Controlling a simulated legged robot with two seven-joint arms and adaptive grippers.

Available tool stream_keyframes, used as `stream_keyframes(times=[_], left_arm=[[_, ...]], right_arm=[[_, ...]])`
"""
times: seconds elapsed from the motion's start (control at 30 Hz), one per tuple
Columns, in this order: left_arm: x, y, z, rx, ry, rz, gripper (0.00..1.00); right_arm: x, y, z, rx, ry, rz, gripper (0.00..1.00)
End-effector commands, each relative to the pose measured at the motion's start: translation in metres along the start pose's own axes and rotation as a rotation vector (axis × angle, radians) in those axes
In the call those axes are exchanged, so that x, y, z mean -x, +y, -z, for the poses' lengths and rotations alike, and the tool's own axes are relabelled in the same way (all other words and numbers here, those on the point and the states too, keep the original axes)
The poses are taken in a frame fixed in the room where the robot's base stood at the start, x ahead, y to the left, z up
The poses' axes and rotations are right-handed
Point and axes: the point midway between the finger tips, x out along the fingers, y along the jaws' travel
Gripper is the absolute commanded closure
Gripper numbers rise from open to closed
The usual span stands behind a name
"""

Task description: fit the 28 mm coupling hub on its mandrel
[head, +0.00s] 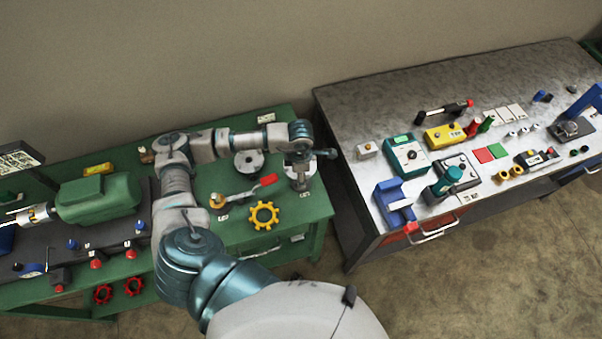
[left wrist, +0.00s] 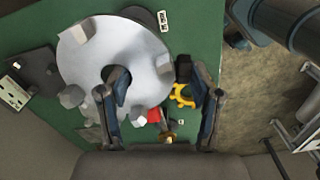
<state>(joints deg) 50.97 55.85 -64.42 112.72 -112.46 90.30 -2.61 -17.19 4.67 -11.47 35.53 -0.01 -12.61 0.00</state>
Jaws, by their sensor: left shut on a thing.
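My left gripper (head: 300,158) is over the right end of the green bench. In the left wrist view its fingers (left wrist: 162,95) stand apart on a large pale metal hub (left wrist: 85,65) with raised lugs. One finger lies by its dark bore, the other at its right side. In the head view a grey metal part (head: 299,180) shows under the gripper, partly hidden by it; I cannot tell hub from mandrel there. Another grey round hub (head: 249,164) sits on the bench to its left. I cannot clearly make out the mandrel. My right gripper is not in view.
A red-handled lever (head: 267,181) and a yellow gear ring (head: 264,215) lie near the gripper on the green bench (head: 290,228). A green motor (head: 97,198) stands at the left.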

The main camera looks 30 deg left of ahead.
Motion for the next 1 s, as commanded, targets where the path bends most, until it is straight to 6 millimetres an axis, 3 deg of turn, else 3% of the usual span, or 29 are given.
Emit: stream_keyframes(times=[0.23, 1.0], left_arm=[[-0.0062, 0.0000, -0.0009, 0.000, -0.001, -0.002, 0.94], [0.0030, 0.0002, -0.0007, 0.000, -0.001, -0.002, 0.94]], right_arm=[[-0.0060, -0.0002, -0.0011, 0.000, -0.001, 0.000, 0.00], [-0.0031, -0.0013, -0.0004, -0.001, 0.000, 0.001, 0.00]])
